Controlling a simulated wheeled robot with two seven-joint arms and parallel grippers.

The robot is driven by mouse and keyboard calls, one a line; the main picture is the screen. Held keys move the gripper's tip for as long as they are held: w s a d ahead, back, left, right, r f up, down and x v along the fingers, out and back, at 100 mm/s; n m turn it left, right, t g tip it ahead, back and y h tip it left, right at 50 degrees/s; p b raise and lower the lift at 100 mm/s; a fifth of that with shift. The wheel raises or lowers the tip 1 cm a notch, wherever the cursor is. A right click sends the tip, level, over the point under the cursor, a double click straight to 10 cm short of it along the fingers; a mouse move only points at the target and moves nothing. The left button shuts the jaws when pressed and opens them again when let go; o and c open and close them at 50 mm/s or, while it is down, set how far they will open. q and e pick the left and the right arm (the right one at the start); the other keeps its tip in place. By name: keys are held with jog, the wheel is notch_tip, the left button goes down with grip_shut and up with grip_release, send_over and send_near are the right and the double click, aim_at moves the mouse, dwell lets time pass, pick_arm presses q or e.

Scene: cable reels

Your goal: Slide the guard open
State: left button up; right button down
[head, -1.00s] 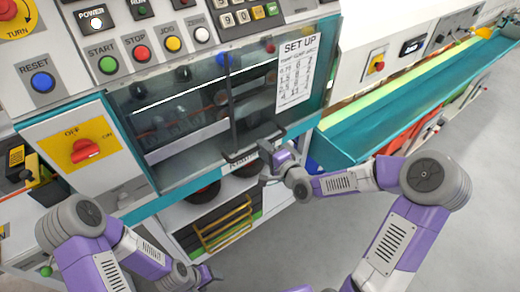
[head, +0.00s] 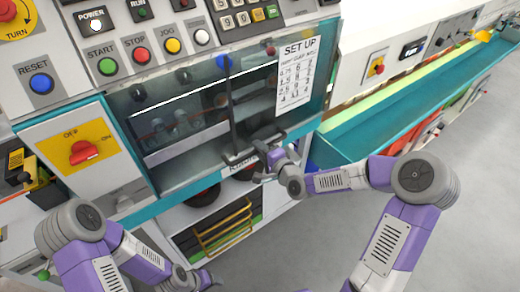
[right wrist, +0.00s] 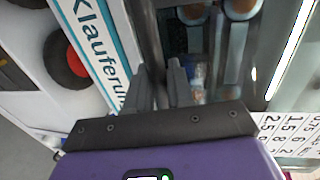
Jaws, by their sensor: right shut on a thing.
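The guard (head: 185,150) is a clear, tinted panel across the front of the machine's window in the head view. A dark upright bar (head: 229,100) crosses it, with a dark handle near its lower end. My right gripper (head: 260,160) is at that lower end, shut on the handle. In the right wrist view, a dark bar (right wrist: 146,35) runs between the fingers of my right gripper (right wrist: 160,85); the exact contact is hard to see. My left gripper (head: 205,279) is low in the head view, away from the guard, its fingers too small to read.
A red switch on a yellow plate (head: 84,152) is left of the window. Push buttons (head: 139,54) line the panel above. A "SET UP" sheet (head: 297,72) is at the window's right. A teal trough (head: 400,110) stands farther right. Grey floor is clear in front.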

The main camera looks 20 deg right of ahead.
notch_tip(320, 180, up, 38)
jog(key=p, duration=2.8)
jog(key=shift+f, duration=0.25)
jog(key=c, duration=1.1)
grip_release()
jog(key=shift+c, duration=0.2)
jog(key=p+v, duration=0.2)
jog(key=v, duration=0.5)
jog(key=shift+s, duration=0.25)
jog(key=shift+f, duration=0.15)
